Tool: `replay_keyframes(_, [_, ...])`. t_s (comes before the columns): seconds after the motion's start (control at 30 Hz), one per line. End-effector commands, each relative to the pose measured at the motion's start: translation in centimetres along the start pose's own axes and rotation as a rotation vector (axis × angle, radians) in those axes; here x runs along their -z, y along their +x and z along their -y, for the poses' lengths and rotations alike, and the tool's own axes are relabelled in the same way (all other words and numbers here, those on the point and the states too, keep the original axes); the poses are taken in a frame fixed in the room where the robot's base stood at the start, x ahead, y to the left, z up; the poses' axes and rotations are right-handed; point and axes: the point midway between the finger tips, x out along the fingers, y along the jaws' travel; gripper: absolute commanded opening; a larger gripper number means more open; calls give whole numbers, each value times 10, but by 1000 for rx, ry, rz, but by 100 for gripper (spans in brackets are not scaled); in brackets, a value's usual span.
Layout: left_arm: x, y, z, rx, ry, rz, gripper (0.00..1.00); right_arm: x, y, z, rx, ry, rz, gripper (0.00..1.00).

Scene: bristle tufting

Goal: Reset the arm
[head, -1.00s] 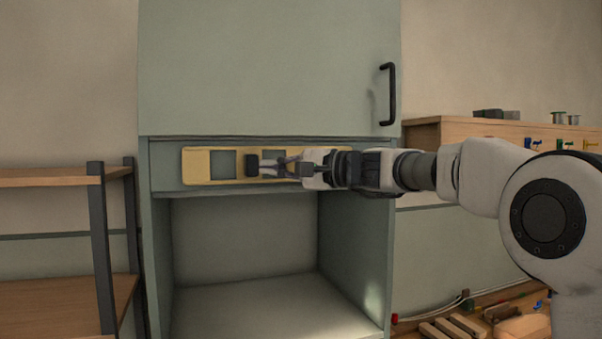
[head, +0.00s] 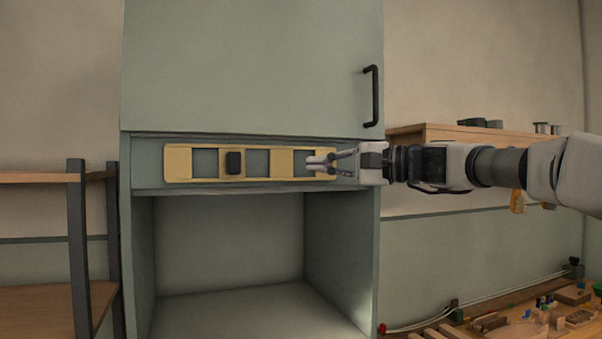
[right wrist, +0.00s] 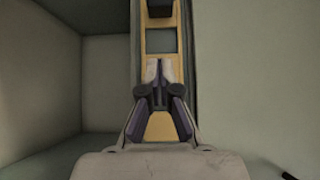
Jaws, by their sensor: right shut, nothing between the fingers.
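My right gripper (head: 322,163) is shut and empty, in front of the right end of a yellow slotted plate (head: 283,163) on the grey-green cabinet. I cannot tell whether it touches the plate. A black block (head: 233,163) sits on the left part of the plate, well to the left of the fingertips. In the right wrist view the shut fingers (right wrist: 158,68) point along the yellow plate (right wrist: 161,19), with the black block (right wrist: 160,7) at the top edge. My left gripper is not in view.
The cabinet has an upper door with a black handle (head: 373,96) and an open compartment (head: 230,250) below the plate. A wooden shelf rack (head: 75,240) stands at left. A wooden cabinet (head: 412,145) and a bench with small parts (head: 550,315) are at right.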

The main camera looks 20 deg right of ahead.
Motion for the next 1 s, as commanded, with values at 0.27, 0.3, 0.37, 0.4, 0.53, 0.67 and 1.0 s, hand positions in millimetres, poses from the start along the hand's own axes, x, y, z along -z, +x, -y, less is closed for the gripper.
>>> replay_keyframes(0.27, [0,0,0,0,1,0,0,0,-2,0,-1,0,0,0])
replay_keyframes(0.3, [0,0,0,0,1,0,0,0,-2,0,-1,0,0,0])
replay_keyframes(0.37, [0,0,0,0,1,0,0,0,-1,0,-1,0,0,0])
replay_keyframes(0.4, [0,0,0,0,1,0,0,0,-1,0,-1,0,0,0])
replay_keyframes(0.53, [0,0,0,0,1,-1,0,5,3,-10,-12,13,0,0])
replay_keyframes(0.67, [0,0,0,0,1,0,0,23,29,-66,-85,72,3,0])
replay_keyframes(1.0, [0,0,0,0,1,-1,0,14,84,-363,-525,338,63,0])
